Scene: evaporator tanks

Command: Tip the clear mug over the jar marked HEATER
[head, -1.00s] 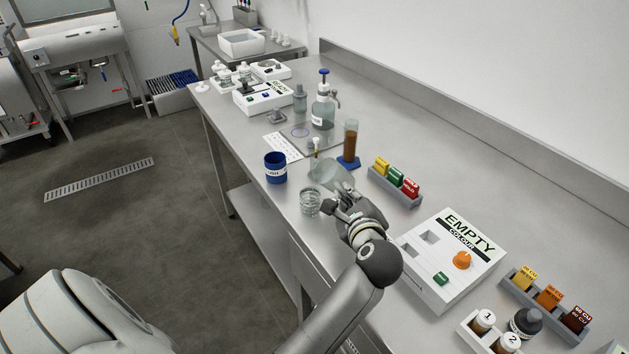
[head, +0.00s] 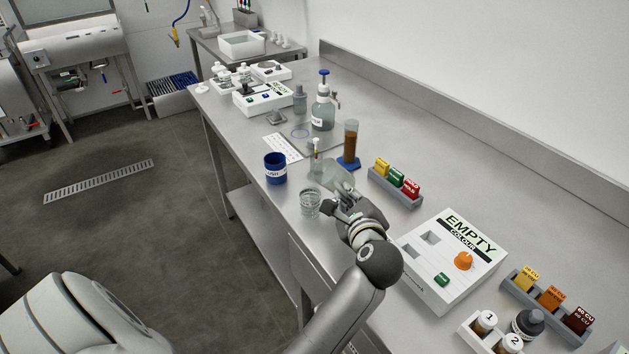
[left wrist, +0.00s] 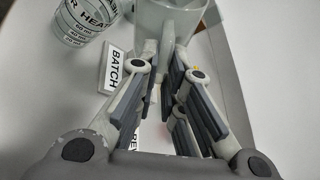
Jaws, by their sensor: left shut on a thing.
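The clear mug (left wrist: 168,30) is in my left gripper (left wrist: 165,85), whose fingers are closed on its handle in the left wrist view. In the head view the mug (head: 336,176) shows just beyond my left gripper (head: 342,201), partly hidden by it. The HEATER jar (left wrist: 86,14), a clear glass with lettering and ml marks, is left of the mug and apart from it in the left wrist view. In the head view the jar (head: 309,204) stands on the bench just left of the gripper. My right gripper is out of view.
A blue cup (head: 275,168) stands beyond the jar. A brown-filled cylinder (head: 350,144) and a rack of coloured blocks (head: 397,187) stand beyond and right of the gripper. The EMPTY COLOUR box (head: 451,262) is nearer right. A BATCH card (left wrist: 115,72) lies beneath the gripper.

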